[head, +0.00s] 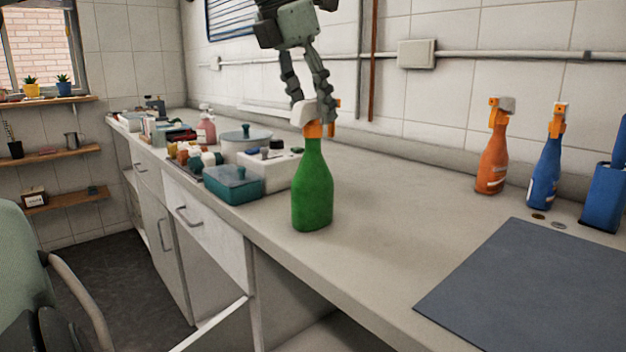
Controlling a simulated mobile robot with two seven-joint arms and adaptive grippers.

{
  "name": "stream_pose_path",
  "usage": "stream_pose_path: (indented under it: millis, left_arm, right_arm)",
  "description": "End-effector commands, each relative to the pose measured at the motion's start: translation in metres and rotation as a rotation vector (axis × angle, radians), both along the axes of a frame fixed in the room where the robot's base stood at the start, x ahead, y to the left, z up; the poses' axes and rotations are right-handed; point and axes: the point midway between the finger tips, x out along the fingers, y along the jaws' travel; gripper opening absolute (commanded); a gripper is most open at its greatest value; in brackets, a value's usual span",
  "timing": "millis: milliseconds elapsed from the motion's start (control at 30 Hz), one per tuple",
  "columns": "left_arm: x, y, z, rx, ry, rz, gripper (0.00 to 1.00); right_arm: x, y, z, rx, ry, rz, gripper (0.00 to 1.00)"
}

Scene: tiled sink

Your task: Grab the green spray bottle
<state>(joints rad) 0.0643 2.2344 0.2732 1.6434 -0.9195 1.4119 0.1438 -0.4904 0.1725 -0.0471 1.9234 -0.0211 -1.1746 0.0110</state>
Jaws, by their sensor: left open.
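The green spray bottle (312,188) stands upright on the counter near its front edge, with an orange neck and a white-and-orange spray head on top. My left gripper (314,111) points down over it from above. Its fingers are open and reach down to either side of the spray head. I cannot tell whether they touch it. My right gripper is not in view.
An orange spray bottle (492,155), a blue spray bottle (546,165) and a blue container (604,196) stand right. A dark mat (540,290) lies at the front right. A teal box (233,185) and a white box (270,172) stand left of the green bottle.

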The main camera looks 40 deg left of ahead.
Motion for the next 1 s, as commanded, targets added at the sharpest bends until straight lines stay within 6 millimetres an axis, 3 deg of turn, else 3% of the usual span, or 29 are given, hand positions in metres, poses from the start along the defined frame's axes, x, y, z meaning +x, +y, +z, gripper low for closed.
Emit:
stream_pose_path:
  millis: [200,500,900,1000]
  left_arm:
    - [0.013,-0.002,-0.029,-0.002,0.003,-0.001,0.47]
    - [0.015,-0.002,-0.033,0.0,0.001,-0.001,0.47]
    - [0.015,-0.002,-0.033,0.0,0.001,-0.001,0.0]
    - [0.015,-0.002,-0.033,0.0,0.001,-0.001,0.0]
  right_arm:
    - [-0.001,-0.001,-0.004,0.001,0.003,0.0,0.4]
    - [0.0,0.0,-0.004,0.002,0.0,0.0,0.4]
    - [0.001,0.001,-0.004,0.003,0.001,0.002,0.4]
    - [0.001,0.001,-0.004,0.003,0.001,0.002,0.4]
